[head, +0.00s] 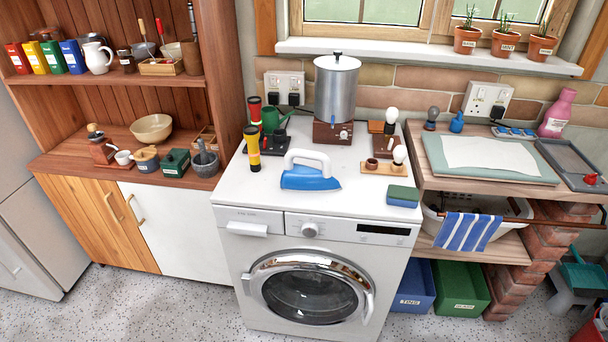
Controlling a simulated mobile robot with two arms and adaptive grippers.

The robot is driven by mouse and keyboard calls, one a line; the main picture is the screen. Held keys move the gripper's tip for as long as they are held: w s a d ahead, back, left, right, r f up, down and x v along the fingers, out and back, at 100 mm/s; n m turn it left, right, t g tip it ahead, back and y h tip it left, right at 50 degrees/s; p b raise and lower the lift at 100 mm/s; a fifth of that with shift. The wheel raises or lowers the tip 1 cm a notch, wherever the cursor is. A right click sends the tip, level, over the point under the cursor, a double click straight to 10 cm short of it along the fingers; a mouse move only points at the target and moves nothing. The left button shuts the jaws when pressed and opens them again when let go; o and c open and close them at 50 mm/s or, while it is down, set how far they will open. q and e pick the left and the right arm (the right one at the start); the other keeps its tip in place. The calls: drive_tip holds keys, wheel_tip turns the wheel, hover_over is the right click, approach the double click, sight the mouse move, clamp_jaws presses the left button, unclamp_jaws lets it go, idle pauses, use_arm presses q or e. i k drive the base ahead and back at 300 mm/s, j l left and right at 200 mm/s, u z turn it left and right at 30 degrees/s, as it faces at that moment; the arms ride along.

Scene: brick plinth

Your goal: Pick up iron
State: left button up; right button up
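A blue iron with a white handle (310,175) stands on the white top of the washing machine (233,190), near its front middle. Its handle is on the upper side and its blue body faces the front. Nothing is touching it from above. Neither of my grippers can be made out in the head view.
Close to the iron stand a black and yellow torch (252,148) on the left, a silver urn (336,90) behind, a wooden tray with a brush (383,167) and a blue-green sponge (403,196) on the right. Clear top surface lies in front of the iron.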

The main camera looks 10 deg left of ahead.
sight(295, 177)
drive_tip(key=z, duration=1.25)
drive_tip(key=u, duration=1.5)
drive_tip(key=i+j, duration=0.15)
drive_tip(key=j, duration=0.15)
drive_tip(key=i+j+z, duration=0.15)
drive_tip(key=i+j, duration=0.1)
drive_tip(key=j, duration=0.3)
